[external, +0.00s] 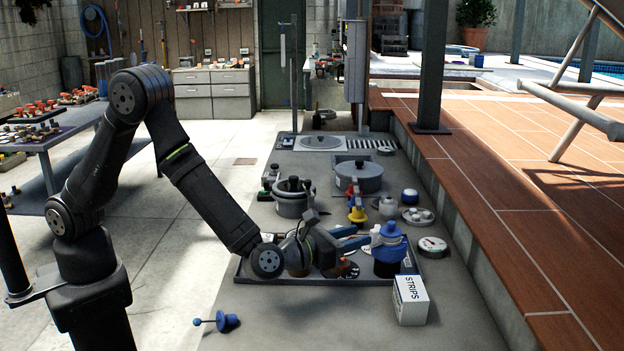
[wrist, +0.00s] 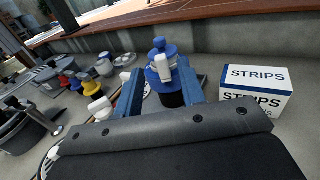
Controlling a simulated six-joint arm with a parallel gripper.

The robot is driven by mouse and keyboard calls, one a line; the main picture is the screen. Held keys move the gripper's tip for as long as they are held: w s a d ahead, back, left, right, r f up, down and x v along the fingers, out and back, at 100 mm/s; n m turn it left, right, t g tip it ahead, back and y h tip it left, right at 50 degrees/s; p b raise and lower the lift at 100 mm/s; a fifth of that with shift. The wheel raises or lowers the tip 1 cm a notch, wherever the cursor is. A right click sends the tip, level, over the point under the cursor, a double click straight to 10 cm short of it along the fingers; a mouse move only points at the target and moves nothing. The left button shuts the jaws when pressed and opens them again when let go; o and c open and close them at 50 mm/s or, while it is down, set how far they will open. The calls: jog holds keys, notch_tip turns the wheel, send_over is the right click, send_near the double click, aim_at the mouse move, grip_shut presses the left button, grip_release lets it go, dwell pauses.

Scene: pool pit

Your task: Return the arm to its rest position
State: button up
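My gripper (external: 368,239) has blue fingers and is low over the grey worktop, pointing right. In the wrist view its two fingers (wrist: 160,82) are spread apart, so it is open. A bottle with a blue top, a white spout and a dark lower body (external: 389,252) stands upright at the fingertips. In the wrist view this bottle (wrist: 162,66) shows in the gap between the fingers. The right finger overlaps its edge in the picture; I cannot tell whether they touch. My arm is bent, with its forearm sloping down to the gripper.
A white STRIPS box (external: 411,300) stands right of the bottle, also close by in the wrist view (wrist: 255,90). A round gauge (external: 432,245), grey pots (external: 358,178) and a yellow-and-red item (external: 357,212) stand behind. A blue knobbed piece (external: 226,321) lies in front. A raised tiled ledge borders the right.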

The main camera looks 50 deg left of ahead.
jog(key=x, duration=0.3)
jog(key=shift+w, duration=0.75)
jog(key=s+a+m+h, duration=0.1)
jog(key=s+a+h, duration=0.1)
jog(key=s, duration=0.3)
notch_tip(320, 180, up, 7)
send_near(370, 231)
jog(key=shift+g, duration=0.3)
jog(key=x, duration=0.4)
jog(key=shift+w+r, duration=0.1)
jog(key=shift+w, duration=0.2)
jog(key=x, duration=0.3)
jog(key=shift+w+d+r, duration=0.1)
jog(key=shift+w+d, duration=0.05)
jog(key=shift+w, duration=0.2)
jog(key=shift+w+d, duration=0.2)
jog(key=shift+w, duration=0.3)
